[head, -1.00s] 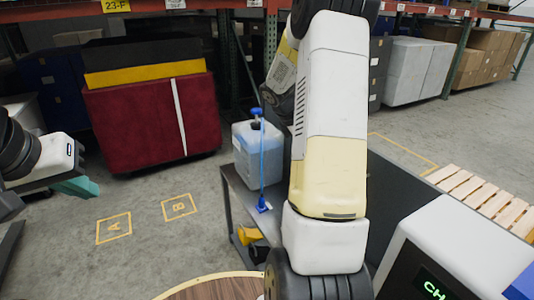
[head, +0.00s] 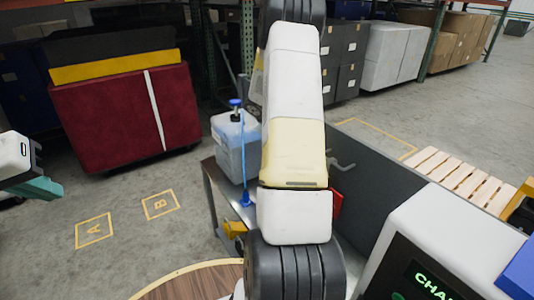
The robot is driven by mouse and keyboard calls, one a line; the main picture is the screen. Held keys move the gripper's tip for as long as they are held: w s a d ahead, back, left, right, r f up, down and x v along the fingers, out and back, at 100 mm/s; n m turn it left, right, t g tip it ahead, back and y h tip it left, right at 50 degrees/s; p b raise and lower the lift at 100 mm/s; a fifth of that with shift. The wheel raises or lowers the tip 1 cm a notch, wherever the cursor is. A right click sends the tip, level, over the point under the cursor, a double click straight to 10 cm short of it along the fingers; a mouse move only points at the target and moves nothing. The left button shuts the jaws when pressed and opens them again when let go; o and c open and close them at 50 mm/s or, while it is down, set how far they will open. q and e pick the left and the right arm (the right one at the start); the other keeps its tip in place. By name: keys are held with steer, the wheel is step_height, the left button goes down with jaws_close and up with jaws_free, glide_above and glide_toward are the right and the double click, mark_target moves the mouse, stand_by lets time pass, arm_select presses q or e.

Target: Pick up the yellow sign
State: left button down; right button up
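No thing in view is clearly a yellow sign. A small yellow object (head: 235,229) shows low beside the grey metal bench, partly hidden by my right arm; I cannot tell what it is. Another yellow piece (head: 516,202) is cut by the right edge of the head view. My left gripper (head: 38,188), with teal fingers, is at the left edge, well away from both; its opening does not show clearly. My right arm stands across the middle of the view, and its gripper is not seen.
A blue-capped jug (head: 235,147) stands on the bench (head: 212,180). A maroon strapped load (head: 125,120) is at the left. A wooden pallet (head: 463,175) and a white machine with a green display (head: 440,235) are at right. Floor squares A and B are clear.

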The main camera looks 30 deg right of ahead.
steer(key=shift+f, duration=0.1)
jaws_close()
stand_by(1.3)
